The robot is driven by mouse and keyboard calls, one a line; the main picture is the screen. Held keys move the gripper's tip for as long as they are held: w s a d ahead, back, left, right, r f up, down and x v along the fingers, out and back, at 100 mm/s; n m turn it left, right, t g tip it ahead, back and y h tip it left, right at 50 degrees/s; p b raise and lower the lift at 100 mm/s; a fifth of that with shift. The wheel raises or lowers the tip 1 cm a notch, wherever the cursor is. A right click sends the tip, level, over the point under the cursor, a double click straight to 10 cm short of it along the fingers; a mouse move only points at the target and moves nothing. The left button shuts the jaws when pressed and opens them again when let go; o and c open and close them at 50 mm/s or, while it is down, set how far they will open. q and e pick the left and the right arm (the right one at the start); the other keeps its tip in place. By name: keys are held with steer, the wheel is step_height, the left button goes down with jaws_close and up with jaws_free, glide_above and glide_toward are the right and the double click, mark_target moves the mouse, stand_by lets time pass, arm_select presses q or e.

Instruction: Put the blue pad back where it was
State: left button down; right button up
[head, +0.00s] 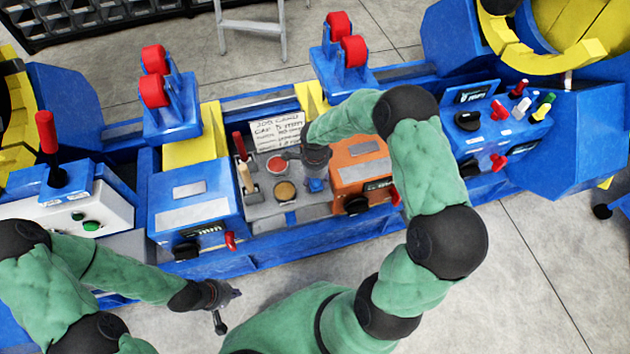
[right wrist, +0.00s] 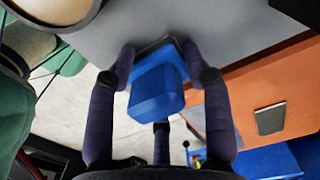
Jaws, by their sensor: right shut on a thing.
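The blue pad (head: 316,185) is at the right side of the grey tray (head: 302,214) in the head view. My right gripper (head: 316,178) reaches down over it and is shut on it. In the right wrist view the blue pad (right wrist: 156,88) sits between the fingers (right wrist: 158,75), with a dark square edge behind it against a grey surface. I cannot tell whether the pad touches that surface. My left gripper (head: 230,310) is apart from the tray, in front of the blue bench, with its fingers spread and nothing between them.
A red round piece (head: 277,164) and a tan round piece (head: 285,191) are left of the pad. A handwritten card (head: 276,133) is behind. An orange box (head: 362,165) stands close on the right.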

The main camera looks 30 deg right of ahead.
steer(key=shift+f, duration=0.1)
steer(key=o, duration=1.1)
